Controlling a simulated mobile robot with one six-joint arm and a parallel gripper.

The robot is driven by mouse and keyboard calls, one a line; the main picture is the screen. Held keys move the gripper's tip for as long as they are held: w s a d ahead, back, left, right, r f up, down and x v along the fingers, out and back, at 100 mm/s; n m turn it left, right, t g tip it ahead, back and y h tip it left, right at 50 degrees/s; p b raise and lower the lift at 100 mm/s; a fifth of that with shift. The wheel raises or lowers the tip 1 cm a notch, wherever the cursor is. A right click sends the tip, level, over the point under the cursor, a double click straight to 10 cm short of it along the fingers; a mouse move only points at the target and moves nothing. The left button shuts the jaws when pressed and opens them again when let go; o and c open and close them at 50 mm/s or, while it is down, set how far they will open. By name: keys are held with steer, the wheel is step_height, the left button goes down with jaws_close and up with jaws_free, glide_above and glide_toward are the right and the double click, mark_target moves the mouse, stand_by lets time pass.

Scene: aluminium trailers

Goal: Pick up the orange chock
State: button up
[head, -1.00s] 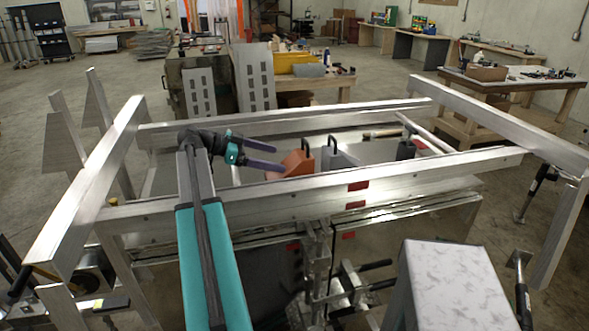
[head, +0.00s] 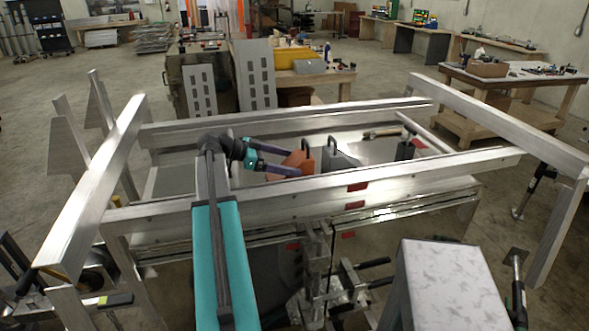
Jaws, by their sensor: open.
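The orange chock (head: 293,160) sits on the trailer bed behind the near side rail, with a dark handle loop on its upper right. Its lower part is hidden by the rail. A grey chock (head: 340,160) with a dark handle stands just to its right. My gripper (head: 288,163) is open, its two purple-grey fingers pointing right toward the orange chock. The fingertips overlap the chock's left side in the picture. I cannot tell whether they touch it.
The aluminium near rail (head: 420,168) runs in front of the chocks, and the far rail (head: 310,118) runs behind them. A wooden-handled tool (head: 382,133) and a dark upright cylinder (head: 405,148) are on the bed's right. Bare bed shows left of my gripper.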

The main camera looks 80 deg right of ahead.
mark_target(287, 164)
steer(key=shift+r, duration=0.1)
steer(key=c, duration=1.6)
step_height(287, 164, up, 10)
steer(key=b, duration=0.3)
